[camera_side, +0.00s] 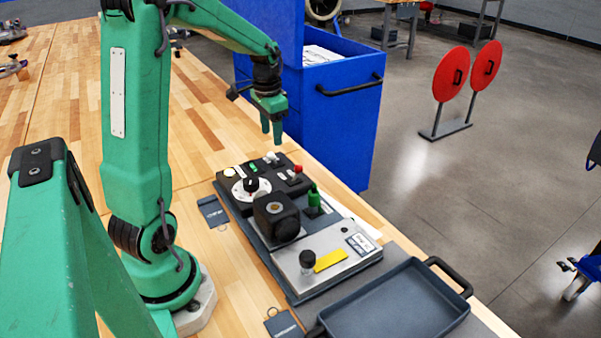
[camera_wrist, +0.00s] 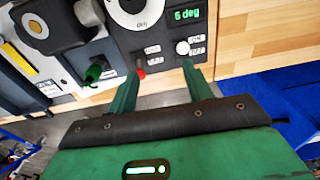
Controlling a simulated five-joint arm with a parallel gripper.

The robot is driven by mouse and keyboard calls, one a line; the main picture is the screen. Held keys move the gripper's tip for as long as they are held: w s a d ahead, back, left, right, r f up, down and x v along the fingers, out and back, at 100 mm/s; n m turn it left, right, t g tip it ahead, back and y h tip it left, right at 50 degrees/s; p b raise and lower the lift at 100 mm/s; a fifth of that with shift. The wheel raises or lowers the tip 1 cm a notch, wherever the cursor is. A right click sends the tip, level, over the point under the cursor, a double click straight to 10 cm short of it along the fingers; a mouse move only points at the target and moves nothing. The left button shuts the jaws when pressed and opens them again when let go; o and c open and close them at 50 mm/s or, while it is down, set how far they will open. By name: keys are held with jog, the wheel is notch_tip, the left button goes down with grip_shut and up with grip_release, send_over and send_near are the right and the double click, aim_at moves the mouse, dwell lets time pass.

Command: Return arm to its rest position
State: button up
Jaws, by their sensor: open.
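My green gripper (camera_side: 271,130) hangs pointing down above the far end of the control panel (camera_side: 238,207), with its two fingers apart and nothing between them. In the wrist view the open fingers of my gripper (camera_wrist: 163,88) reach toward the panel's red-tipped switch (camera_wrist: 140,72) and white-tipped switch (camera_wrist: 183,48). The panel carries a white dial with a black knob (camera_side: 251,184) and a small green display (camera_wrist: 186,15) that reads "6 deg". Whether the fingertips touch the panel cannot be told from the wrist view, but the side view shows them above it.
A black block (camera_side: 279,218), a green knob (camera_side: 313,196) and a metal plate with a yellow bar (camera_side: 330,260) lie nearer on the bench. A dark tray (camera_side: 395,300) sits at the front right. A blue bin (camera_side: 335,125) stands beyond the bench edge. The bench's left side (camera_side: 60,100) is largely clear.

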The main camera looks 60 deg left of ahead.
jog(key=s+d+r+t, duration=0.2)
jog(key=s+d+r, duration=0.2)
jog(key=d, duration=0.7)
jog(key=s+d+r+t, duration=0.3)
jog(key=s+d, duration=0.5)
jog(key=d, duration=0.3)
jog(key=shift+s+d+r, duration=0.25)
jog(key=shift+s+r, duration=0.15)
jog(key=shift+r, duration=0.3)
